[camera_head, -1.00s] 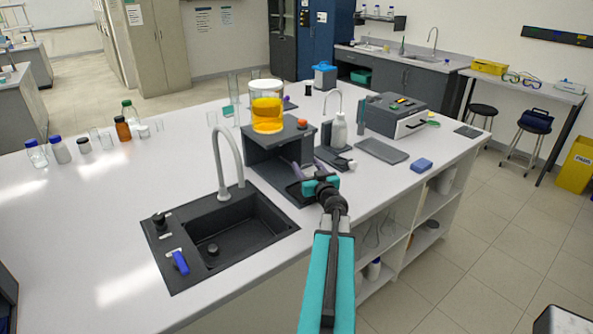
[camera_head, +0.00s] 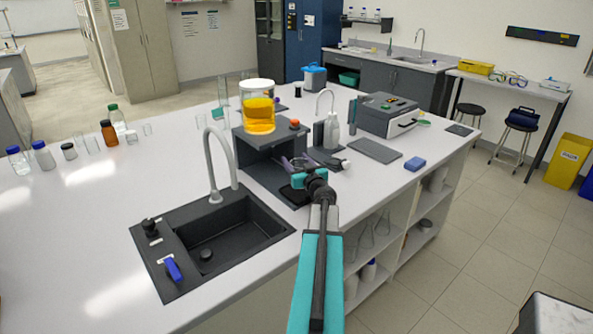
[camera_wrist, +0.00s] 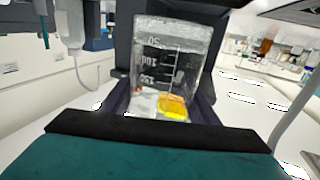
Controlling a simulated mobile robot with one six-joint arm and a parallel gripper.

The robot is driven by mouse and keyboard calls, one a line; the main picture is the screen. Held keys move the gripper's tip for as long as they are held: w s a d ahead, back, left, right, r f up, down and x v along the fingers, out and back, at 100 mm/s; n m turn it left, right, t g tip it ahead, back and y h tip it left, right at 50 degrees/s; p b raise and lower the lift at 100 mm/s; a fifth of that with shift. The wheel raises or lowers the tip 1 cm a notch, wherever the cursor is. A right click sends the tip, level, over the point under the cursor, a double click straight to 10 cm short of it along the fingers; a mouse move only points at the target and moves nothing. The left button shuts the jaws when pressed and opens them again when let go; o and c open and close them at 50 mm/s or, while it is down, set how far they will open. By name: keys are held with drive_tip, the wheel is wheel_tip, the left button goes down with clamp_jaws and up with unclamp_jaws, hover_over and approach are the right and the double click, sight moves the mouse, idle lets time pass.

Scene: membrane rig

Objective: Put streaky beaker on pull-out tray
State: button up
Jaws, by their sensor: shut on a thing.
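My gripper (camera_head: 297,163) is at the open front of a dark grey rig (camera_head: 262,150) on the bench. In the wrist view, its dark fingers stand on both sides of a clear glass beaker (camera_wrist: 165,55), and it is shut on it. The beaker has white graduation marks, a cloudy, streaked wall and a yellow patch low down, which may be seen through the glass. In the head view the beaker is barely distinguishable. The rig's low dark base (camera_head: 268,186) may be the pull-out tray; my gripper and arm partly hide it.
A vessel of yellow liquid (camera_head: 259,112) stands on top of the rig. The black sink (camera_head: 212,235) with its grey tap (camera_head: 214,150) is at left.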

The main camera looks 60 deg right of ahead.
drive_tip(key=shift+f+b, duration=1.65)
drive_tip(key=shift+b, duration=0.65)
drive_tip(key=o, duration=1.2)
drive_tip(key=shift+f, duration=0.15)
drive_tip(key=shift+c, duration=0.2)
drive_tip(key=v, duration=1.2)
drive_tip(key=shift+b, duration=0.4)
drive_tip(key=shift+s, duration=0.1)
